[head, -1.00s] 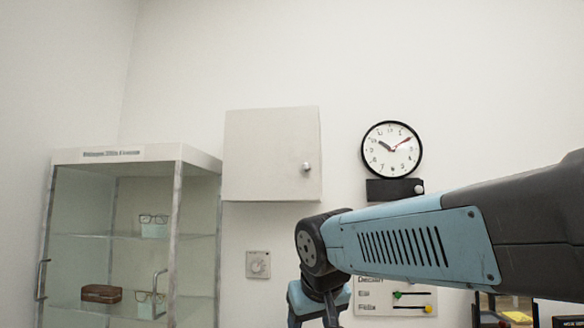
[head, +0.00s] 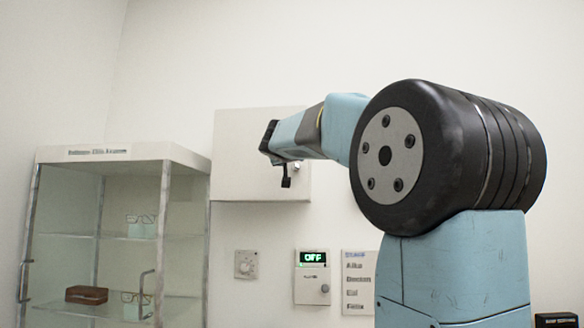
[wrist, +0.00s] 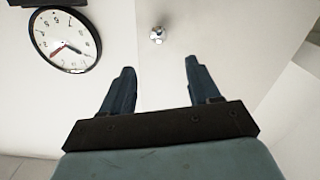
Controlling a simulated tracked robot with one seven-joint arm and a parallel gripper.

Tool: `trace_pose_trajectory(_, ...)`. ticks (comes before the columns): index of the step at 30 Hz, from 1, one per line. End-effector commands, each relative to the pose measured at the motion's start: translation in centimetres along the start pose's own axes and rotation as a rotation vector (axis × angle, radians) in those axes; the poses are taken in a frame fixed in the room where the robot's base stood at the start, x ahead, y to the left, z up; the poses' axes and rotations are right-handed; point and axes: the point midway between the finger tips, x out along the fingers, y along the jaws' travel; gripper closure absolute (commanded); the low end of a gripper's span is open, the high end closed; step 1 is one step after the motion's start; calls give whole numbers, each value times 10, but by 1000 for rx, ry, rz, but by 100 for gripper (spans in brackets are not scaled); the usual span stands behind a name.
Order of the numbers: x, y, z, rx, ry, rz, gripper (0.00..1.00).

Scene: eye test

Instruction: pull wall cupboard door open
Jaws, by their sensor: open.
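The white wall cupboard (head: 232,160) hangs on the wall in the head view; its door looks shut. Its round metal knob (wrist: 157,35) shows clearly in the wrist view, beyond my fingertips and roughly between them in the picture. In the head view my arm covers the cupboard's right part and much of the knob. My gripper (wrist: 158,70) is open and empty, its two dark fingers apart and not around the knob. In the head view my gripper (head: 286,182) shows in front of the door's lower right, its fingers overlapping each other.
A glass display cabinet (head: 120,152) with glasses and a brown case stands to the left below the cupboard. A clock (wrist: 65,40) hangs beside the cupboard.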

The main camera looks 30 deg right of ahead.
Motion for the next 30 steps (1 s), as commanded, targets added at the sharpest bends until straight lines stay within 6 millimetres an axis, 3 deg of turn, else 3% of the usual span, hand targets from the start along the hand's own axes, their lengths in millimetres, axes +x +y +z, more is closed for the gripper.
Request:
trace_pose_trajectory(18, 98, 2, 2, -1, -3, 4, 39)
trace_pose_trajectory(24, 118, 2, 2, -1, -4, 4, 39)
trace_pose_trajectory(30, 125, 2, 2, -1, -3, 3, 39)
